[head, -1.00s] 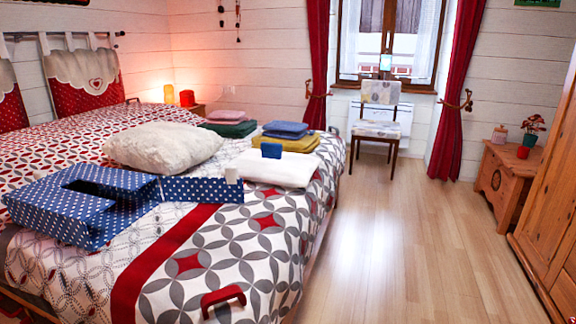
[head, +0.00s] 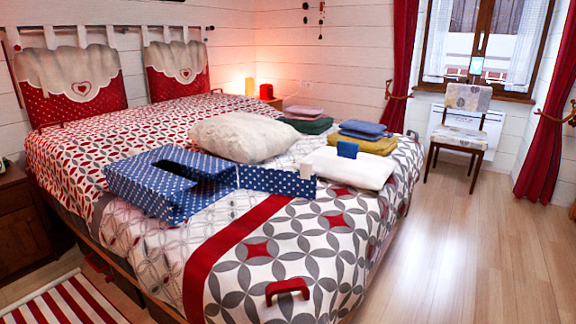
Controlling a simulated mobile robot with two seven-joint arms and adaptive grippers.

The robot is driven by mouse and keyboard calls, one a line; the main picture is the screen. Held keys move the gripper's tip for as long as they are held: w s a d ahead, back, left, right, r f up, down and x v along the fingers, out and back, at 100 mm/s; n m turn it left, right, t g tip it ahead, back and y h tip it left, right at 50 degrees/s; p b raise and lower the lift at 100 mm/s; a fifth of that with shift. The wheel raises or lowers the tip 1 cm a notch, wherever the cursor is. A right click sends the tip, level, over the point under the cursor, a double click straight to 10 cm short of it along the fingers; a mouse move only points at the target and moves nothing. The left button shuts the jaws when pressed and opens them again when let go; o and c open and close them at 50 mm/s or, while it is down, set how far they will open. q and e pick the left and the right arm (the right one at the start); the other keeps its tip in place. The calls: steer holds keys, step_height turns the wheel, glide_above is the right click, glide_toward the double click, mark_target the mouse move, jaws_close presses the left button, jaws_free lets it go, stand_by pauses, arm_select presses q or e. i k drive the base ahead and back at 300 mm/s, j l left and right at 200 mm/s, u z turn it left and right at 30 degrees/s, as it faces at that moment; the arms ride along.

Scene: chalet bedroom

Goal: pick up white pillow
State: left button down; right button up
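A plump, off-white pillow (head: 243,137) lies on the bed in the head view, behind a blue box with white dots. A flatter, smooth white cushion or folded item (head: 347,167) lies to its right, nearer the bed's right side. A small dark blue block (head: 347,149) sits on or against that white item. Neither of my grippers shows in the view, and nothing is touching the pillow except the things around it on the bed.
The blue dotted box (head: 170,184) lies in front of the pillow. Folded cloths (head: 366,139) are stacked behind the white item. The bed (head: 245,275) fills the middle. Wooden floor (head: 475,240) is free at right, with a chair (head: 460,130) by the window. A striped rug (head: 65,303) lies at lower left.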

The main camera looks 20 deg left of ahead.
mark_target(344, 163)
steer(key=i+l+z, duration=0.15)
steer(key=z, duration=0.25)
steer(key=i+z, duration=0.4)
steer(key=i, duration=3.35)
steer(key=i+l+u, duration=0.2)
steer(key=i, duration=0.25)
steer(key=i+u, duration=0.15)
steer(key=i, duration=0.3)
steer(key=i+l+u, duration=0.2)
steer(key=i, duration=0.25)
